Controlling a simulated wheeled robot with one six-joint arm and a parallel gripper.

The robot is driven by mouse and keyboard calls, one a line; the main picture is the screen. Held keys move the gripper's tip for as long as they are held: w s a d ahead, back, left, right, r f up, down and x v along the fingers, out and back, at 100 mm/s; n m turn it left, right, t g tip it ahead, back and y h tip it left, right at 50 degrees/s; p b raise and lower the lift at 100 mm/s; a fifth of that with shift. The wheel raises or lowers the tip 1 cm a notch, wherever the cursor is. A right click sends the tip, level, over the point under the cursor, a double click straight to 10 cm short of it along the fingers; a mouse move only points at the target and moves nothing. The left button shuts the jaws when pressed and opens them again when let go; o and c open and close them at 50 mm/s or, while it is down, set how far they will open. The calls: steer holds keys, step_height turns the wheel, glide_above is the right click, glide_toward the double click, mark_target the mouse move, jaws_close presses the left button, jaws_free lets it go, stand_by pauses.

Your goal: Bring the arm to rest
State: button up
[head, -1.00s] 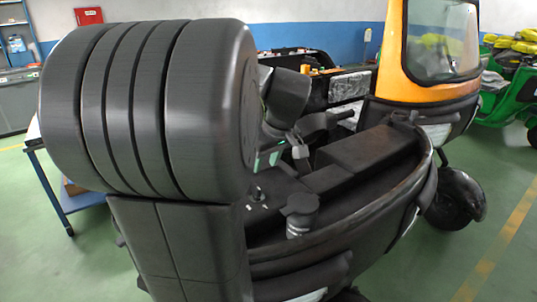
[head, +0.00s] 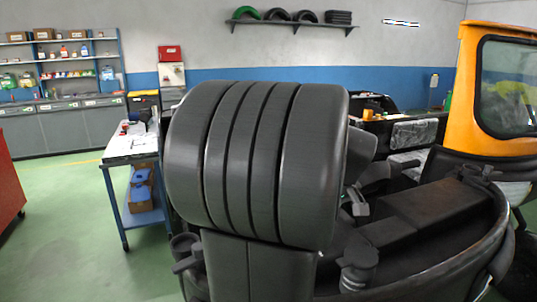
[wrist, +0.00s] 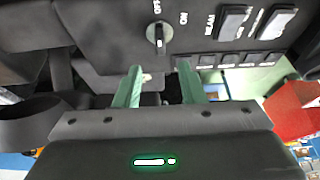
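My gripper (wrist: 160,88) shows in the wrist view with two pale green fingers apart and nothing between them. Just beyond the fingertips is a dark panel (wrist: 105,40) with a round knob and several labelled switches; it looks like part of my own body. I cannot tell whether the fingers touch it. In the head view my gripper is mostly hidden behind a large dark ribbed part of my arm, which is folded close to my body.
An orange rickshaw cab (head: 467,90) stands at the right. A blue-legged workbench (head: 132,150) holds papers and tools at the left. A red cabinet (head: 8,185) is at the left edge. Green floor (head: 62,215) lies clear between them. Tyres rest on a wall shelf (head: 290,23).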

steer(key=x, duration=0.9)
steer(key=shift+f, duration=0.1)
